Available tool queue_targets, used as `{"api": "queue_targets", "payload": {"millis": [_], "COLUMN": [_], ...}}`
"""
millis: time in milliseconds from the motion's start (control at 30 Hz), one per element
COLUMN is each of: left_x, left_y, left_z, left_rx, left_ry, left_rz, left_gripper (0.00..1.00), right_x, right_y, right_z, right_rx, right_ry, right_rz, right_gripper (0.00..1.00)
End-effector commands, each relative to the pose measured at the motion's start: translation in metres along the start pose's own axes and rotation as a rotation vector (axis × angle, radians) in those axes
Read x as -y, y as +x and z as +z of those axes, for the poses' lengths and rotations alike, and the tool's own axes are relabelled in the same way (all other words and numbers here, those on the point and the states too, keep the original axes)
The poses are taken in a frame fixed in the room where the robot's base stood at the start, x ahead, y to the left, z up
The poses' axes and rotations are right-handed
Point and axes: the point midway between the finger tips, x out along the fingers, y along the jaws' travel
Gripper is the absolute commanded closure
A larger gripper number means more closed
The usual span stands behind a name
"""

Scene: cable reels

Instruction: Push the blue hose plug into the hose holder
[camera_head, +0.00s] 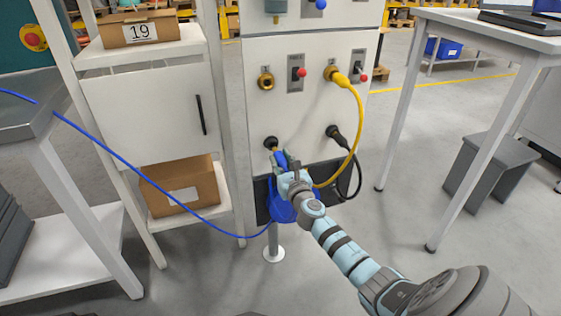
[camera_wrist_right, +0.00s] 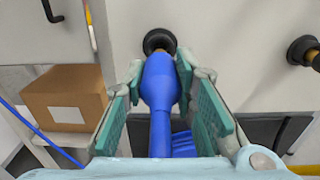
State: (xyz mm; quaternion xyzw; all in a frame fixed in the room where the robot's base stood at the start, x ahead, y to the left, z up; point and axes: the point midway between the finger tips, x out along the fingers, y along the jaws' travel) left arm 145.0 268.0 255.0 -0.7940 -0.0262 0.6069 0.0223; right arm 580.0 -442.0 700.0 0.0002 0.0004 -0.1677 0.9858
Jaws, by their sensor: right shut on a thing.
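The blue hose plug (camera_wrist_right: 160,85) is between the fingers of my right gripper (camera_wrist_right: 164,108) in the wrist view, pointing forward at the panel. The gripper is shut on it. In the head view the blue plug (camera_head: 281,160) shows just ahead of my right gripper (camera_head: 283,167). The black round hose holder (camera_head: 270,142) is at the lower left of the white panel; it also shows right behind the plug's front end in the wrist view (camera_wrist_right: 160,38). A brass tip shows between plug and holder in the head view. I cannot tell how deep it sits. My left gripper is out of view.
A yellow hose (camera_head: 355,115) and a black cable (camera_head: 350,165) hang from the panel, right of the gripper. The blue hose (camera_head: 125,160) runs left past a shelf with a cardboard box (camera_head: 180,188). A white table (camera_head: 480,35) stands right, with free floor before it.

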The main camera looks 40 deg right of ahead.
Motion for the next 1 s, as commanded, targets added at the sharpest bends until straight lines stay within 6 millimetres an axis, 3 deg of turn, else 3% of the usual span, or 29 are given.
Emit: {"api": "queue_targets", "payload": {"millis": [1000], "left_x": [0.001], "left_y": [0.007], "left_z": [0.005], "left_rx": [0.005], "left_ry": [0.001], "left_rz": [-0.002], "left_gripper": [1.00], "right_x": [0.000], "right_y": [0.020], "right_z": [0.000], "right_rx": [0.001], "right_ry": [0.000], "right_rz": [0.000], "right_gripper": [1.00]}}
